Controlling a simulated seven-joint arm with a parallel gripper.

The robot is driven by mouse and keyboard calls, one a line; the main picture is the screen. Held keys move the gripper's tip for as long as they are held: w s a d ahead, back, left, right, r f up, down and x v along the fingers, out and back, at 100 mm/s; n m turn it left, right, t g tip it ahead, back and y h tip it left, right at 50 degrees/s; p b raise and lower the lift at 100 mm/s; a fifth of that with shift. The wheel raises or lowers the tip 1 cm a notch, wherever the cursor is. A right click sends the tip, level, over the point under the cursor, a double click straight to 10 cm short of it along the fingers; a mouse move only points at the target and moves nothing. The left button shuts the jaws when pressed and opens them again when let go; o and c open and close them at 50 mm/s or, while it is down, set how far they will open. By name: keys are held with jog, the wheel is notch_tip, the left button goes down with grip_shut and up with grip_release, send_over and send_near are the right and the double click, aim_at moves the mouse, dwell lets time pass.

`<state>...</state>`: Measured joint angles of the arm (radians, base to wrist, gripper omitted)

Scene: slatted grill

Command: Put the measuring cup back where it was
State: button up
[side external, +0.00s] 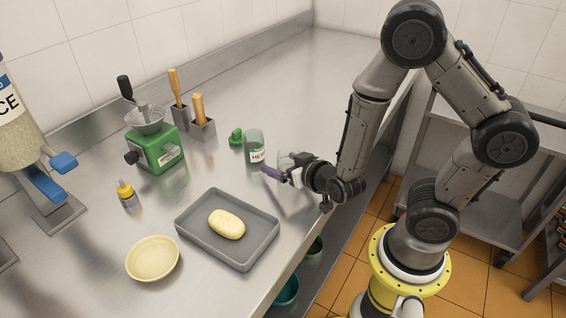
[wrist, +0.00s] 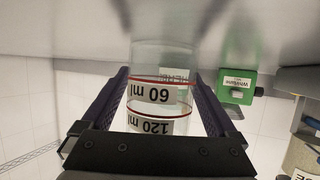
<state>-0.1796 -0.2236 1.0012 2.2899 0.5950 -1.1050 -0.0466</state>
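The measuring cup (wrist: 158,110) is clear with red lines and labels reading 60 ml and 120 ml. In the wrist view it stands between the two dark fingers of my gripper (wrist: 163,82); that view is upside down, so the cup is upright. In the side view the cup (side external: 287,159) shows as a pale shape beside my gripper (side external: 274,174), near the right edge of the counter. The fingers are spread about the cup's width, one on each side. I cannot tell whether they press on it or whether its base touches the counter.
A labelled glass jar (side external: 255,146) and green lid (side external: 236,138) stand just behind the cup. A grey tray (side external: 262,254) with a yellow lump (side external: 227,224) and a cream bowl (side external: 152,259) lie in front. A green grinder (side external: 160,150) stands left. The far counter is clear.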

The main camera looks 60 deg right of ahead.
jog(key=shift+r, duration=0.1)
jog(key=shift+s+a+r, duration=0.1)
jog(key=shift+r, duration=0.1)
jog(key=v, duration=1)
jog(key=shift+s+a+r, duration=0.1)
jog(key=shift+s+r, duration=0.1)
jog(key=shift+s, duration=0.05)
jog(key=shift+s+a+r, duration=0.1)
jog(key=shift+s+a, duration=0.05)
jog(key=shift+s, duration=0.25)
jog(key=shift+a, duration=0.15)
jog(key=a+y, duration=0.1)
jog(key=a, duration=0.1)
jog(key=w+a+y, duration=0.1)
jog(key=a+y, duration=0.1)
jog(key=w+a+r+y, duration=0.1)
jog(key=a, duration=0.1)
jog(key=shift+r+g, duration=0.1)
jog(key=shift+g, duration=0.2)
jog(key=a+r+n+g+y, duration=0.1)
jog(key=a+r+n+y, duration=0.2)
jog(key=a+r+y, duration=0.2)
jog(key=s+d+r+n+g+h, duration=0.1)
jog(key=s+d+r+g+h, duration=0.2)
jog(key=s+d, duration=0.7)
jog(key=shift+d+r+n+g+h, duration=0.35)
jog(key=shift+r+g, duration=0.25)
jog(key=shift+g, duration=0.5)
